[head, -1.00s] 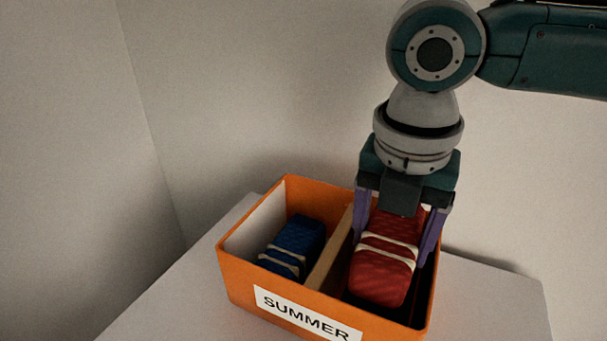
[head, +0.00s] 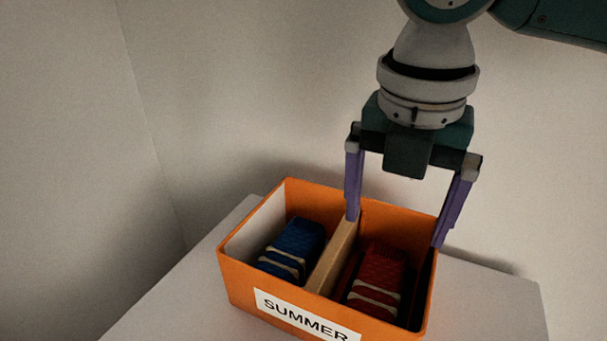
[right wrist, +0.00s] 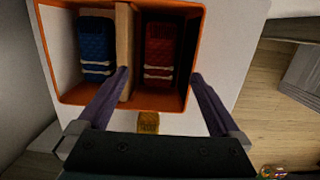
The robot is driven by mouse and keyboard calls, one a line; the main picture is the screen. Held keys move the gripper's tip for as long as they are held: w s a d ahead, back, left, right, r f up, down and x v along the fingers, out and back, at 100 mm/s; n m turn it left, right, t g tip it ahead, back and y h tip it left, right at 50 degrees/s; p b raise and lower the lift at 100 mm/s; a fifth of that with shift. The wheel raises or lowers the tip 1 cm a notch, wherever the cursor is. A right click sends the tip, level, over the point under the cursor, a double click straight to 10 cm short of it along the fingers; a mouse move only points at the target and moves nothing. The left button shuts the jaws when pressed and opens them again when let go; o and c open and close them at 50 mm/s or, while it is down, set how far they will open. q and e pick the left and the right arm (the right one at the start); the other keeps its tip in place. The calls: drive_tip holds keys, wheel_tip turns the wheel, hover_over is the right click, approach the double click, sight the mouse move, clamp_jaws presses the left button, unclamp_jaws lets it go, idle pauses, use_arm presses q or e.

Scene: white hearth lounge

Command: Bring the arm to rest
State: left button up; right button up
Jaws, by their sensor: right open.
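My right gripper (head: 398,228) is open and empty, with its purple fingers spread above the right compartment of an orange box (head: 238,280). A red bundle with pale bands (head: 382,274) lies in that right compartment, below the fingers and apart from them. In the right wrist view the red bundle (right wrist: 159,50) shows between the gripper's fingers (right wrist: 160,75). A blue bundle with pale bands (head: 298,245) lies in the left compartment. My left gripper is not in view.
The box carries a SUMMER label (head: 305,316) and has a wooden divider (head: 332,258). It stands on a pale tabletop (head: 490,305) against light walls. In the right wrist view, wood flooring (right wrist: 275,115) shows at the right.

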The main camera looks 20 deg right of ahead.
wheel_tip(320, 180, up, 5)
drive_tip(key=s+a+f+m+t+y+p, duration=0.25)
drive_tip(key=s+a+m+y+p, duration=0.35)
drive_tip(key=a+m, duration=0.55)
drive_tip(key=s+d+m+h+p, duration=0.2)
drive_tip(key=s+d+m+h, duration=0.3)
drive_tip(key=s+d+m, duration=0.65)
wheel_tip(320, 180, up, 37)
drive_tip(key=w+a+m+p, duration=0.1)
drive_tip(key=a+p, duration=0.1)
drive_tip(key=p, duration=3.5)
drive_tip(key=shift+w+a+p, duration=0.3)
drive_tip(key=shift+w+a, duration=0.1)
